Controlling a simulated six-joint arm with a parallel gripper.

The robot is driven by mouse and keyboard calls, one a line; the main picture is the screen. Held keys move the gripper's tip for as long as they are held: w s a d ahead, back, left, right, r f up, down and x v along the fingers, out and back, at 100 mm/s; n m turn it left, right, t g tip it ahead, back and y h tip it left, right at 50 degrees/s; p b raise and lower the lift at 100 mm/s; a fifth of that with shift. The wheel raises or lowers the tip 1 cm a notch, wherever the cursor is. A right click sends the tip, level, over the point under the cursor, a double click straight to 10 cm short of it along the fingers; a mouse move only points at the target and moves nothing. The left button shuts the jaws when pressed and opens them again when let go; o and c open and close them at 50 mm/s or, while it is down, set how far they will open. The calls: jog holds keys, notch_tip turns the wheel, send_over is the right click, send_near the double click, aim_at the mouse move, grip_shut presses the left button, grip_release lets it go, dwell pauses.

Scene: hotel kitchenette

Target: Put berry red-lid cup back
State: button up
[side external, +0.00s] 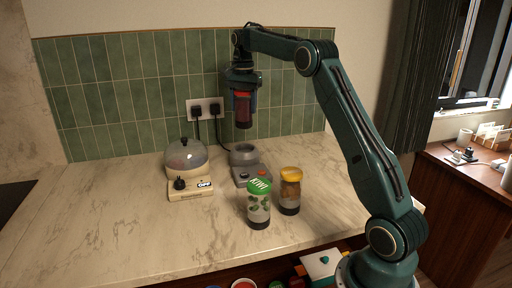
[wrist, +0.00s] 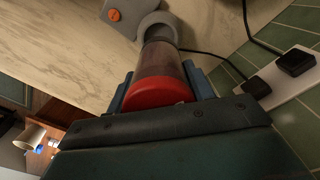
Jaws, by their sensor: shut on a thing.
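The berry cup (side external: 243,111) has a dark red, see-through body and a red lid, and hangs upright in the air. My gripper (side external: 243,90) is shut on it near its lid end. In the wrist view the red lid (wrist: 158,93) is close to the camera, between the two fingers, and the cup body (wrist: 162,62) points away. The cup is above a grey blender base (side external: 244,156) with a round collar, apart from it in the side view. In the wrist view the base's collar (wrist: 162,20) shows just beyond the cup's far end.
A green-lid kiwi cup (side external: 259,208) and a yellow-lid cup (side external: 290,192) stand in front of the base. A cream appliance with a clear dome (side external: 186,160) stands left. Plugs and cords hang from a wall outlet (side external: 205,104). An open drawer with several things lies below the counter's front edge.

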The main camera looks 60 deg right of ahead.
jog(key=s+a+r+n, duration=0.1)
jog(key=s+a, duration=0.2)
jog(key=a, duration=0.6)
jog(key=s+a+r+n, duration=0.2)
jog(key=s+a, duration=0.1)
jog(key=a, duration=0.7)
jog(key=s+a+r+n, duration=0.1)
jog(key=s+a, duration=0.3)
jog(key=a, duration=0.5)
jog(key=shift+a+r+n, duration=0.15)
jog(key=shift+r+n, duration=0.15)
jog(key=shift+r, duration=0.35)
jog(key=shift+f, duration=0.1)
notch_tip(320, 180, down, 20)
jog(key=shift+r, duration=0.1)
jog(key=o, duration=1.3)
jog(key=shift+f, duration=0.2)
jog(key=shift+r, duration=0.2)
